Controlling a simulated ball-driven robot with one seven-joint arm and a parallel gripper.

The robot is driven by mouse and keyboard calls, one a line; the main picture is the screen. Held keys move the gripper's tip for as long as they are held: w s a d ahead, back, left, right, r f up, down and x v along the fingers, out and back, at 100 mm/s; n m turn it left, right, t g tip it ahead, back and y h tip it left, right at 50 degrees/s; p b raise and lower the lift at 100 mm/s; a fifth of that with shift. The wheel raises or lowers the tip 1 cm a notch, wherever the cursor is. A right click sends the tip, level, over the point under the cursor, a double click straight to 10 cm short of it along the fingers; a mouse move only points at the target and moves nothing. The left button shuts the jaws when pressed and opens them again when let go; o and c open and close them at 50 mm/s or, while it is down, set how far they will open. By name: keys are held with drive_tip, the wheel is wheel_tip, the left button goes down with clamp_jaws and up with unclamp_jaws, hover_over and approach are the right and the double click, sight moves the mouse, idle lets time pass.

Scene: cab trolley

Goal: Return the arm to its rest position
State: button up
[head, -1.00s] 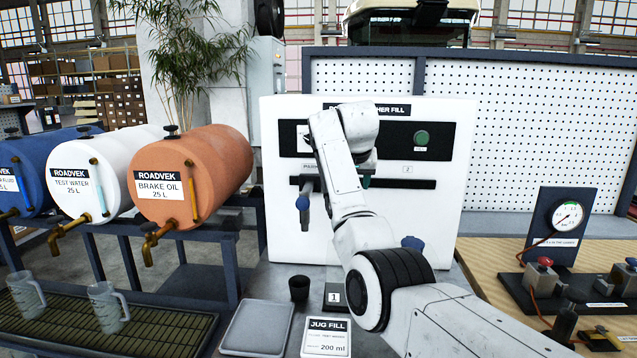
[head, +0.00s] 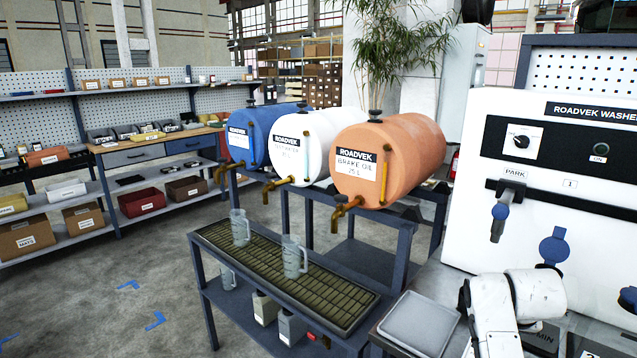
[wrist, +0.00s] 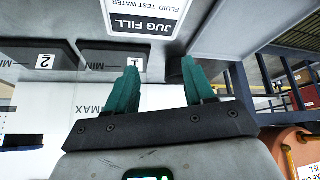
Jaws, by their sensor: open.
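My arm (head: 515,305) shows at the lower right of the head view, low in front of the white washer fill panel (head: 590,240). My gripper (wrist: 160,85) shows in the wrist view, its two teal fingers apart with nothing held between them. Beyond the fingertips lie the jug fill card (wrist: 150,18), plates marked 1 (wrist: 115,60) and 2 (wrist: 45,60), and a small dark cup (wrist: 174,70) near the right finger. In the head view I cannot make out the gripper's fingers.
A grey square tray (head: 417,322) lies left of my arm. A drip-grate bench (head: 345,315) with clear jugs (head: 293,258) stands further left, below blue, white and orange drums (head: 390,150). The panel's nozzle (head: 500,215) hangs at PARK. Open floor (head: 110,290) is at far left.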

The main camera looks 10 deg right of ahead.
drive_tip(key=s+a+f+n+y, duration=0.2)
drive_tip(key=s+a+f+n, duration=0.1)
drive_tip(key=s+a+f, duration=0.7)
drive_tip(key=s+a+n+y, duration=0.1)
drive_tip(key=s+a, duration=0.4)
drive_tip(key=s, duration=0.3)
drive_tip(key=s+a+n+y, duration=0.1)
drive_tip(key=s+a+n, duration=0.1)
drive_tip(key=s+a, duration=0.5)
drive_tip(key=s+d+f+g, duration=0.3)
drive_tip(key=s+f, duration=0.4)
drive_tip(key=s, duration=0.4)
drive_tip(key=shift+s+d+m+g+h, duration=0.3)
drive_tip(key=shift+s+d+m+g, duration=0.1)
drive_tip(key=shift+g, duration=0.3)
idle(0.4)
